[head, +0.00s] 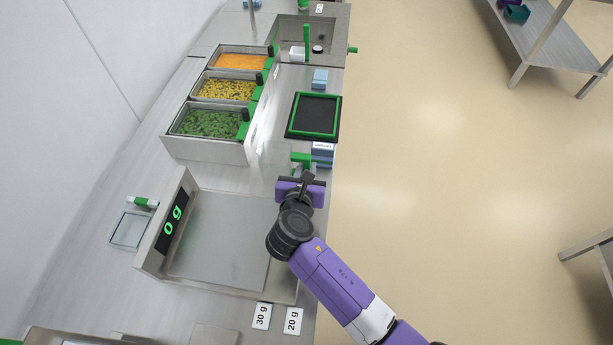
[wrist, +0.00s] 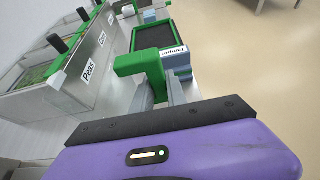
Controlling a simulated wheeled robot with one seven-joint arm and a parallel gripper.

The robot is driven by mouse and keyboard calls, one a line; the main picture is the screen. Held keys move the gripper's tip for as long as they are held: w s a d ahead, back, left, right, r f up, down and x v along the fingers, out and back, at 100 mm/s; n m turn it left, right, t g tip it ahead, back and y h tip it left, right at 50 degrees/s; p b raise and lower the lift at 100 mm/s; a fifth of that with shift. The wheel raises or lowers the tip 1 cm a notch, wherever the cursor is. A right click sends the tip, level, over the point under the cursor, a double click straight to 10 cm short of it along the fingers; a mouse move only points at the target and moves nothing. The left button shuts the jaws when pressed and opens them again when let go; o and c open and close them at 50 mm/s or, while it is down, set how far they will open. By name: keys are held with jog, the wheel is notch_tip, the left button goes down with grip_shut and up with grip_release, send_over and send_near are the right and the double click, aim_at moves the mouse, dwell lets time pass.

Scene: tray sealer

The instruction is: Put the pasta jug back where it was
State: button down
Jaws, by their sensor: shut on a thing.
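The pasta jug (head: 275,157) is a clear, see-through container with a green handle (head: 301,159). It is by the counter's right edge, between the scale and the bins. My gripper (head: 303,172) is shut on the green handle. In the wrist view the handle (wrist: 143,63) sits between the grey fingers of my gripper (wrist: 160,92), with the faint clear body (wrist: 118,98) to its left. I cannot tell whether the jug touches the counter or what it contains.
A scale (head: 220,240) reading 0 g is empty. Bins of peas (head: 210,123), corn and an orange food stand behind. A black tray with a green frame (head: 290,130) and labelled blue blocks (head: 322,151) are close beyond the jug. A clear tray (head: 128,230) lies left.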

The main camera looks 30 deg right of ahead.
jog(key=shift+f, duration=1.65)
jog(key=shift+f+b, duration=0.35)
jog(key=shift+f, duration=0.05)
jog(key=c, duration=1.3)
grip_release()
jog(key=shift+r, duration=0.1)
jog(key=shift+r, duration=0.2)
jog(key=shift+s+a+r, duration=0.15)
jog(key=shift+s+r, duration=0.05)
jog(key=v, duration=1.1)
jog(key=shift+s+a+p, duration=0.15)
jog(key=shift+s+p, duration=0.05)
jog(key=shift+p, duration=0.1)
